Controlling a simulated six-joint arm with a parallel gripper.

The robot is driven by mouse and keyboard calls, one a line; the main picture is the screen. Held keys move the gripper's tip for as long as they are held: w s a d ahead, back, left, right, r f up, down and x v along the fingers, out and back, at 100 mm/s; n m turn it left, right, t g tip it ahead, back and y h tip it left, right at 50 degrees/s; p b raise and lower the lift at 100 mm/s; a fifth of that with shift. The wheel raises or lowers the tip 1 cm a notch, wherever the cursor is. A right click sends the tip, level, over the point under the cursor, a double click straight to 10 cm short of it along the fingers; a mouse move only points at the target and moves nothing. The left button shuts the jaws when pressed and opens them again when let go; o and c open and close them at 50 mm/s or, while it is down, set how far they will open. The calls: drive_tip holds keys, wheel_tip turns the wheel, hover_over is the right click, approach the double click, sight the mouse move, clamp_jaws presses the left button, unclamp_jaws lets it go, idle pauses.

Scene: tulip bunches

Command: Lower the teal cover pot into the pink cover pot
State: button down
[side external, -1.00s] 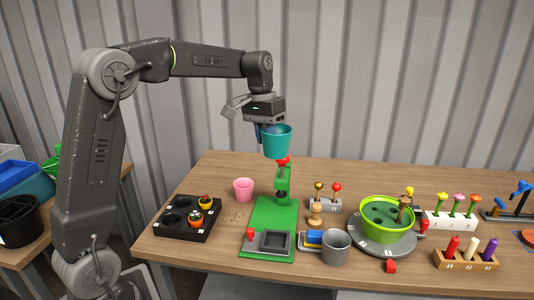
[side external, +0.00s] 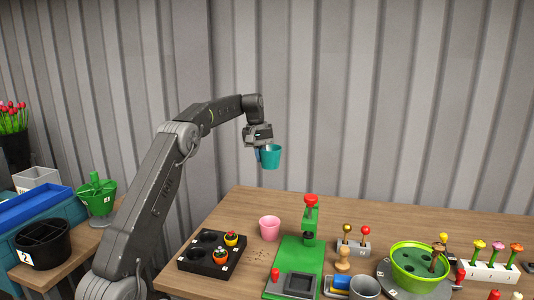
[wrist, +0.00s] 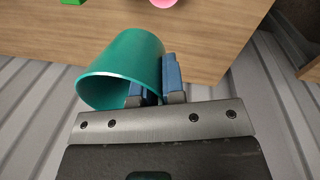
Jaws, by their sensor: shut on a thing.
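The teal cover pot (side external: 271,157) hangs in the air from my gripper (side external: 258,153), high above the table. It is upright in the side view. In the wrist view my gripper (wrist: 168,90) has its blue-padded fingers shut on the wall of the teal pot (wrist: 122,68), one finger inside and one outside. The pink cover pot (side external: 269,228) stands upright on the table, below the teal pot and well apart from it. Only a bit of the pink pot (wrist: 164,2) shows at the top edge of the wrist view.
A black tray (side external: 192,263) with two small potted plants stands left of the pink pot. A green press with a red knob (side external: 310,205) stands close on its right. A grey mug (side external: 364,287), a green bowl (side external: 420,283) and peg blocks fill the right side.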

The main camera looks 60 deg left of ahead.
wheel_tip(320, 180, down, 16)
drive_tip(key=shift+f, duration=0.25)
idle(0.3)
drive_tip(key=shift+f, duration=2.25)
drive_tip(key=shift+f, duration=1.15)
drive_tip(key=shift+r, duration=0.2)
drive_tip(key=c, duration=1.1)
unclamp_jaws()
drive_tip(key=r, duration=0.4)
drive_tip(key=s+r, duration=0.1)
drive_tip(key=r, duration=0.8)
drive_tip(key=shift+s+a+r, duration=0.35)
drive_tip(key=shift+s+a, duration=0.05)
